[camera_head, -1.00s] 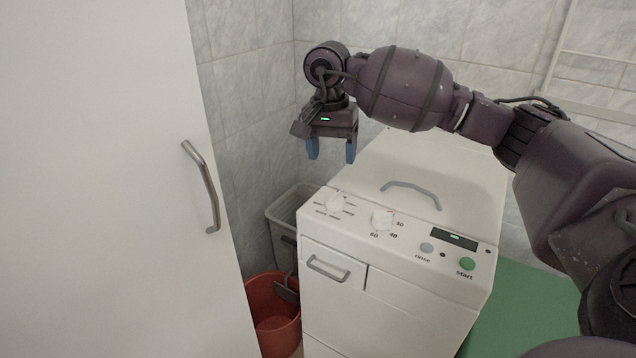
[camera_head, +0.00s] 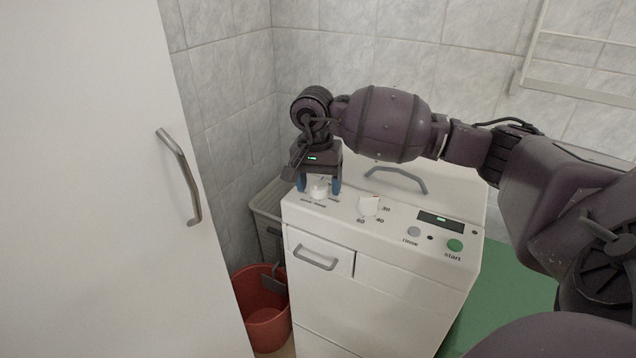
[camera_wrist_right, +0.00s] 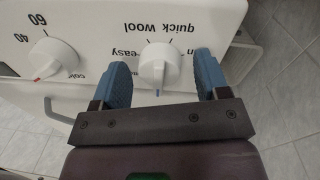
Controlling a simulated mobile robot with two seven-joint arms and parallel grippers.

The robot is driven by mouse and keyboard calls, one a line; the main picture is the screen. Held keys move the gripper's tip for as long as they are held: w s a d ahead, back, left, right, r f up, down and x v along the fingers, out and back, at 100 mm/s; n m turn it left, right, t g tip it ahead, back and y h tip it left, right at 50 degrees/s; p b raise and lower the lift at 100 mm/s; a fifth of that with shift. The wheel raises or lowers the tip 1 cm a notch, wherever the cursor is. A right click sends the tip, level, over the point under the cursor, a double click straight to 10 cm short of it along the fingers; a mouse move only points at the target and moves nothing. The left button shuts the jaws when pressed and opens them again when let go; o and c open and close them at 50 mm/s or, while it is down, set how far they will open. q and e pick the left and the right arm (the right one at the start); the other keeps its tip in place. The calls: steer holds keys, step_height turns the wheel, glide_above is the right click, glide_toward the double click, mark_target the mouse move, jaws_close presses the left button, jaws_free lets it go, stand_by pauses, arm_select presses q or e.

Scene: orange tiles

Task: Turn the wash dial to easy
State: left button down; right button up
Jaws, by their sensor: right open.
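The wash dial (camera_head: 319,189) is a white knob at the left of the washing machine's top panel. In the right wrist view the dial (camera_wrist_right: 158,66) has a blue mark on its edge facing my gripper. In the wrist view the gripper (camera_wrist_right: 161,65) shows gaps between both fingers and the dial. My left gripper is out of view.
A second dial (camera_head: 369,205), marked with temperatures, sits right of the wash dial. Further right are the rinse button (camera_head: 414,231), green start button (camera_head: 455,245) and display (camera_head: 440,222). A grey lid handle (camera_head: 398,178) stands behind. A white door (camera_head: 90,200) is at left.

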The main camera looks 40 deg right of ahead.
steer(key=c, duration=0.9)
